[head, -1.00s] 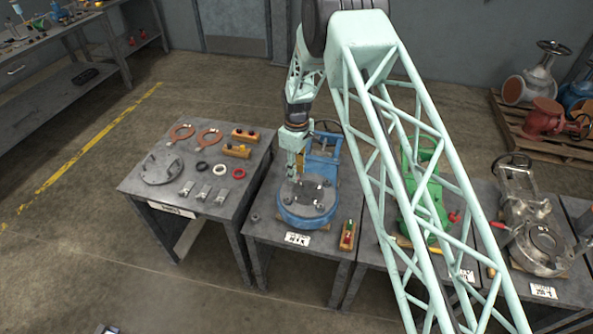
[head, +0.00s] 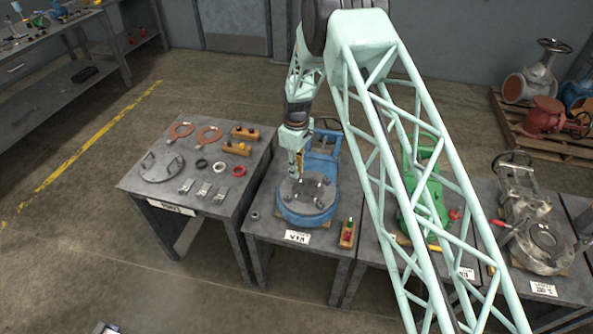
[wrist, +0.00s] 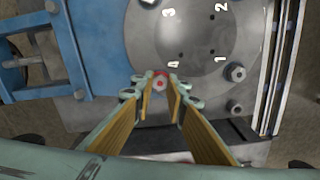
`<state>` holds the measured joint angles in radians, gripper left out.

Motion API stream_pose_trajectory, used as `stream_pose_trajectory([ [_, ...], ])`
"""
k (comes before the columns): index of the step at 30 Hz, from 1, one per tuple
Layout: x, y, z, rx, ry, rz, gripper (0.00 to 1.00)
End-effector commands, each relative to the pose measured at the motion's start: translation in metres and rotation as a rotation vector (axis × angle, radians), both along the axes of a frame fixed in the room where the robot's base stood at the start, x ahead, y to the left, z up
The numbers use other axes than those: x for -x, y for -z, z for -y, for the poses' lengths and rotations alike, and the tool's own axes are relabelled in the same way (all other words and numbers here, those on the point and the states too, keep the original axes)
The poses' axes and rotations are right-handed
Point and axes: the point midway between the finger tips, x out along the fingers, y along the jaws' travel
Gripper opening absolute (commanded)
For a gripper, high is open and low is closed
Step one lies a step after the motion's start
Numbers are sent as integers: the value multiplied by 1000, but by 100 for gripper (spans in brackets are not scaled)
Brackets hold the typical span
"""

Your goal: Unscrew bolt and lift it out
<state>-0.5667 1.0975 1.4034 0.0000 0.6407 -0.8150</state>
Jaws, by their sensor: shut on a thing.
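The blue valve (head: 306,214) stands on the middle table with a round grey cover (head: 318,190) on top, also seen in the wrist view (wrist: 150,40). The cover carries the numbers 1 to 4. My gripper (head: 298,179) reaches down to the cover's far left part. In the wrist view its two yellow-padded fingers (wrist: 160,80) close around a grey bolt head (wrist: 160,85) with red around it, beside number 4. The bolt's shank is hidden, so I cannot tell whether it is seated or raised. Other bolts or nuts (wrist: 235,72) stand around the cover's rim.
A small tray (head: 347,234) with coloured pieces lies right of the valve. The left table (head: 140,182) holds rings, gaskets and wooden blocks. A green valve (head: 428,205) stands on the right, partly behind my arm. A loose nut (head: 255,216) lies at the left table edge.

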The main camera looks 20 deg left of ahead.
Motion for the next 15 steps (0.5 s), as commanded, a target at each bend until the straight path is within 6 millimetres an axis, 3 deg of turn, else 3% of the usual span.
stream_pose_trajectory([
  [15, 0, 0, 0, -1, -240, 1, 0],
])
